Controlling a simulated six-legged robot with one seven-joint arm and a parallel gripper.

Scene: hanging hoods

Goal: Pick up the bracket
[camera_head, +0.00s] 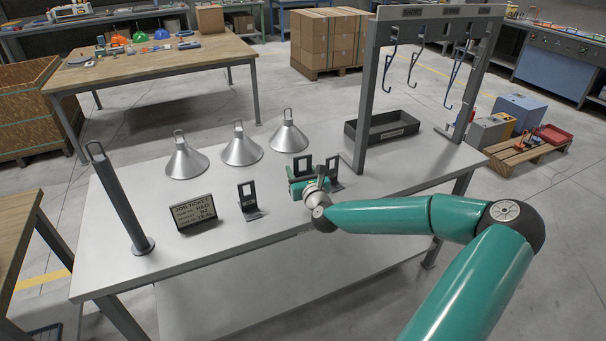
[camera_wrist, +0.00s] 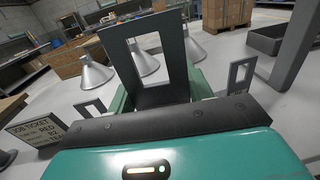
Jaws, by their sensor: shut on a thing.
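My gripper (camera_head: 301,186) is shut on a dark bracket (camera_wrist: 175,62), an upright plate with a rectangular window. The plate stands between the teal fingers in the wrist view, and its top shows above my gripper in the head view (camera_head: 299,166). I cannot tell whether its base touches the table. A second, similar bracket (camera_head: 247,204) stands on the table to the left. A third bracket (camera_head: 333,172) stands close to the right of my gripper. Both also show in the wrist view, left (camera_wrist: 90,107) and right (camera_wrist: 241,74).
A job ticket sign (camera_head: 193,212) and a dark post (camera_head: 119,203) stand at the table's left. Three metal hoods (camera_head: 241,150) stand behind. A black tray (camera_head: 382,130) sits under a frame with hanging hooks (camera_head: 416,68). The left front table surface (camera_head: 215,243) is clear.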

